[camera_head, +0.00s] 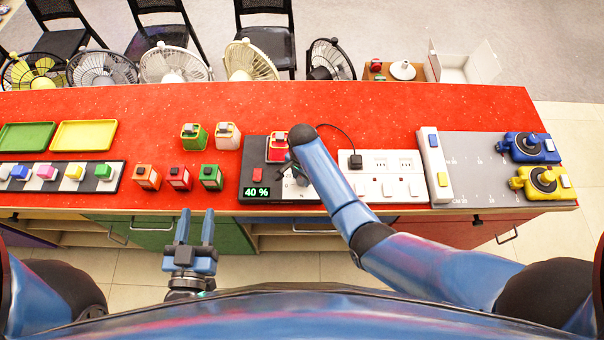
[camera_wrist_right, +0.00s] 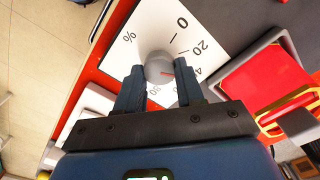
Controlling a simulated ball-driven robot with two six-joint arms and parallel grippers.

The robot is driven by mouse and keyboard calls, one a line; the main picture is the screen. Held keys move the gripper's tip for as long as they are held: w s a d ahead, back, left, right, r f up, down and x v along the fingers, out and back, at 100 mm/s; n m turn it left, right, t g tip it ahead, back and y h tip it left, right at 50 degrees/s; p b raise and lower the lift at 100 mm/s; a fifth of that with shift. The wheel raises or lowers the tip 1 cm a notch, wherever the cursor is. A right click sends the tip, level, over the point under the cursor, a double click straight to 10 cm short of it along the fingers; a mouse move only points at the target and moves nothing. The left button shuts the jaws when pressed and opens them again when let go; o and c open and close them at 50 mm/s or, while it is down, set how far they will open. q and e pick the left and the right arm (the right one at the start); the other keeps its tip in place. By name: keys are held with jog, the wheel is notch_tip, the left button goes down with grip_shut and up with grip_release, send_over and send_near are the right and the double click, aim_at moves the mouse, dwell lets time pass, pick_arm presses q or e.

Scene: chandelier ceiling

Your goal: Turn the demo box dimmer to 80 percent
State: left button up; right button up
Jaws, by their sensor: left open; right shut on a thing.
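The demo box (camera_head: 257,150) is a black box near the front edge of the red counter. Its green display (camera_head: 257,192) reads 40 %. Its white dial plate also shows in the right wrist view (camera_wrist_right: 128,50), with a % sign and the marks 0, 20 and part of 40. The round grey dimmer knob (camera_wrist_right: 157,66) has a red mark pointing right, near the 40 side. My right gripper (camera_wrist_right: 160,74) is shut on the knob; my arm hides much of it in the head view. My left gripper (camera_head: 194,222) is open and empty before the counter front.
A white socket strip (camera_head: 385,189) with a black plug (camera_head: 355,161) is to the right. Orange, red and green blocks (camera_head: 179,178) stand left of the box.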

jog(key=m, duration=0.4)
jog(key=shift+r+m+p, duration=0.1)
jog(key=shift+m+p, duration=0.2)
jog(key=m, duration=0.4)
jog(key=shift+m+p, duration=0.3)
jog(key=m, duration=0.4)
jog(key=shift+s+m, duration=0.1)
jog(key=shift+m, duration=0.2)
jog(key=shift+m+p, duration=0.3)
jog(key=shift+m, duration=1.5)
jog(key=o, duration=1)
jog(key=shift+s, duration=0.1)
jog(key=shift+o, duration=0.2)
notch_tip(320, 180, up, 11)
jog(key=b, duration=0.1)
jog(key=shift+b, duration=0.3)
